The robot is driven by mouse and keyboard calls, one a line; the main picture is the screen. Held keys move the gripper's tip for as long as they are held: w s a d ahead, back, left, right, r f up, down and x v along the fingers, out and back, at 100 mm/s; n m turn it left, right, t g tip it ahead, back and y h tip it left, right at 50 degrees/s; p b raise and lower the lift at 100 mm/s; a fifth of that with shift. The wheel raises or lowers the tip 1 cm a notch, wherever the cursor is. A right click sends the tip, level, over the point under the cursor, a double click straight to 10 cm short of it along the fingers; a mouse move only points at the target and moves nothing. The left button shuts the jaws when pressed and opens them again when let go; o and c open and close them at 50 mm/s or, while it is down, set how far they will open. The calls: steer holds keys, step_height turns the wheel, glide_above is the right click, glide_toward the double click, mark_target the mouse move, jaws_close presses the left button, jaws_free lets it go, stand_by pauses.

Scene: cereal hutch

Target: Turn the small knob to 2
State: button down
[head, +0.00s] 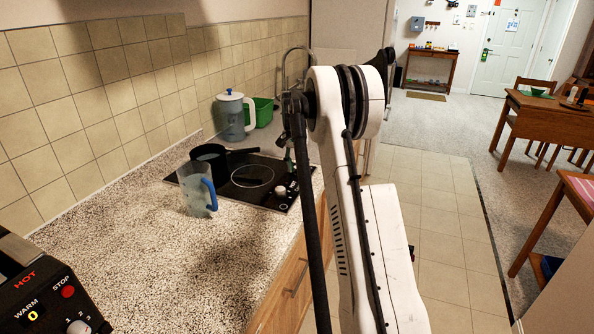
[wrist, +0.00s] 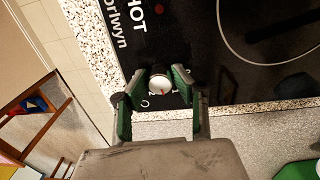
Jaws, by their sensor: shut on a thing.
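The small knob (wrist: 160,84), white-topped with a short red mark, sits on the black cooktop panel in the wrist view. My gripper (wrist: 160,76) has its two green-padded fingers closed on either side of it. Printed numbers 1 and 2 show on the panel beside the knob, partly beside the fingers. The red mark points roughly toward the lower side of the picture; its exact number I cannot tell. In the head view the cooktop (head: 225,168) lies on the counter, and my arm hides part of it. A pale knob (head: 281,191) shows near its right front edge.
A lidded pitcher (head: 232,118) and green tub (head: 263,112) stand behind. A black appliance (head: 45,295) is at lower left. The near counter is clear.

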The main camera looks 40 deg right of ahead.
mark_target(296, 166)
steer(key=m+b, duration=0.1)
steer(key=m, duration=0.3)
steer(key=shift+m, duration=0.3)
steer(key=shift+w+m+b, duration=0.1)
steer(key=shift+m+b, duration=0.2)
steer(key=shift+m, duration=1.5)
steer(key=c, duration=1.4)
jaws_free()
steer(key=shift+c, duration=0.2)
steer(key=shift+r, duration=0.1)
step_height(296, 166, up, 12)
steer(key=shift+w, duration=0.25)
steer(key=shift+d, duration=0.1)
